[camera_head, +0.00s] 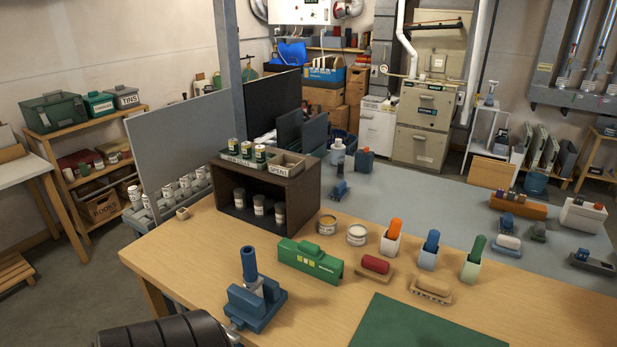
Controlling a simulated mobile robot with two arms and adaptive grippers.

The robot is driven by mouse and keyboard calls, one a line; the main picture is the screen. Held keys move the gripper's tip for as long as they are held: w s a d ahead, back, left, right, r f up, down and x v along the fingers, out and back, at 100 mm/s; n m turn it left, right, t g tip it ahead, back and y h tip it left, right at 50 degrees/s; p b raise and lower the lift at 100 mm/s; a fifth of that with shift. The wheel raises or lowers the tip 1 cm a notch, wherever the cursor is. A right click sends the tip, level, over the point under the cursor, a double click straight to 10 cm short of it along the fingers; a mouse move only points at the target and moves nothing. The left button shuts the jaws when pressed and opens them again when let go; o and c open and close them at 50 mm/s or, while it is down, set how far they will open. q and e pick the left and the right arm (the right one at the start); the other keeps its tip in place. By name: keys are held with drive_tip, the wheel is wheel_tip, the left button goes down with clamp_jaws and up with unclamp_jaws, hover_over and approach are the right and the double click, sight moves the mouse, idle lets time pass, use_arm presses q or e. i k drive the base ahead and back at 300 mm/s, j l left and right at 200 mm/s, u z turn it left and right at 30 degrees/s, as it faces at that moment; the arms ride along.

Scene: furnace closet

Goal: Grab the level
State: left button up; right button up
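A long green block (310,261) with yellow windows and small white lettering on its front face lies on the wooden table; it looks like the level. It lies lengthwise, its right end nearer to me, and nothing covers its front or top. I cannot read the lettering. I can make out neither of my grippers in the head view. A dark ridged cylinder at the lower left edge shows no fingers, and I cannot tell what it is.
A blue tool (257,294) stands left of the green block. A dark open box (264,192) with cans is behind it. A red-handled brush (375,267), a tan brush (432,288) and several coloured-handled holders are to the right. A green mat (420,326) lies in front.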

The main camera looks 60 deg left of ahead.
sight(306, 256)
drive_tip(key=u, duration=1.75)
drive_tip(key=i+j+z, duration=0.15)
drive_tip(key=j+z, duration=0.3)
drive_tip(key=j, duration=0.15)
drive_tip(key=j+z, duration=0.4)
drive_tip(key=j, duration=0.2)
